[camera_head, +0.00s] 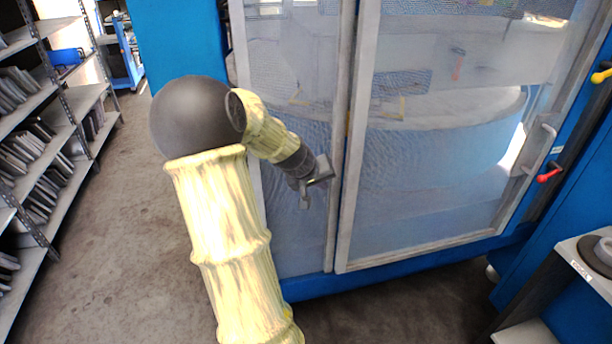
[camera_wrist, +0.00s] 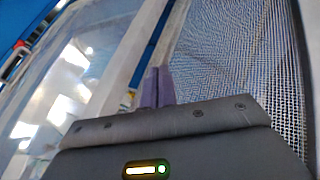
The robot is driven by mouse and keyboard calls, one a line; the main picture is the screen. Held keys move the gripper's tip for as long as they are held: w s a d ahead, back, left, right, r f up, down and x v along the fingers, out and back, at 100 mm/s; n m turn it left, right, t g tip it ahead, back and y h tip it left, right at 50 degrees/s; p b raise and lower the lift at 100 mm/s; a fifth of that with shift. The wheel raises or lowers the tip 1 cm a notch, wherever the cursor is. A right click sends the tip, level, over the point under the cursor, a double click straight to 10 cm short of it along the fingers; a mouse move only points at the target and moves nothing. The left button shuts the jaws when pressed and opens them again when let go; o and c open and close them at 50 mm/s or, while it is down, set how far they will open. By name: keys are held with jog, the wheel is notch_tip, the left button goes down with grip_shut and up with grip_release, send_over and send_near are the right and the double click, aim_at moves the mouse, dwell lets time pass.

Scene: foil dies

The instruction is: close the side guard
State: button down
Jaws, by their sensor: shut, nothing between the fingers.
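A white-framed, see-through mesh guard panel (camera_head: 440,170) with a pale handle (camera_head: 537,145) near its right edge fills the right of the head view. A second, narrower framed mesh panel (camera_head: 290,235) stands to its left, with a dark upright seam between them. I cannot tell from the frames how far either panel stands open. My gripper (camera_head: 318,182) is shut and empty, in front of the narrower panel near the frame upright between the panels. It also shows in the wrist view (camera_wrist: 157,88), with mesh on the right and a pale frame strip close by. Contact is unclear.
A red-knobbed lever (camera_head: 549,175) and a yellow-knobbed one (camera_head: 601,76) sit on blue machine parts at the right. A small table (camera_head: 590,262) with a grey round item stands at the lower right. Loaded shelves (camera_head: 60,150) line the left. Bare floor (camera_head: 120,240) lies between.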

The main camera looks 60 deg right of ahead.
jog(key=v, duration=0.7)
jog(key=shift+a+r, duration=0.2)
jog(key=shift+s, duration=0.2)
jog(key=w+a+f+n+t+y, duration=0.2)
jog(key=w+a+f+n, duration=0.15)
jog(key=w+a, duration=0.55)
jog(key=s+a+f+n+y, duration=0.1)
jog(key=a+f+n+y, duration=0.1)
jog(key=a, duration=1.4)
jog(key=s+a+f+n+t+y, duration=0.1)
jog(key=a+f+n+y, duration=0.2)
jog(key=a, duration=1.3)
jog(key=shift+s+a+f+n, duration=0.2)
jog(key=shift+a+f+n, duration=0.2)
jog(key=shift+n, duration=0.45)
jog(key=shift+d, duration=0.2)
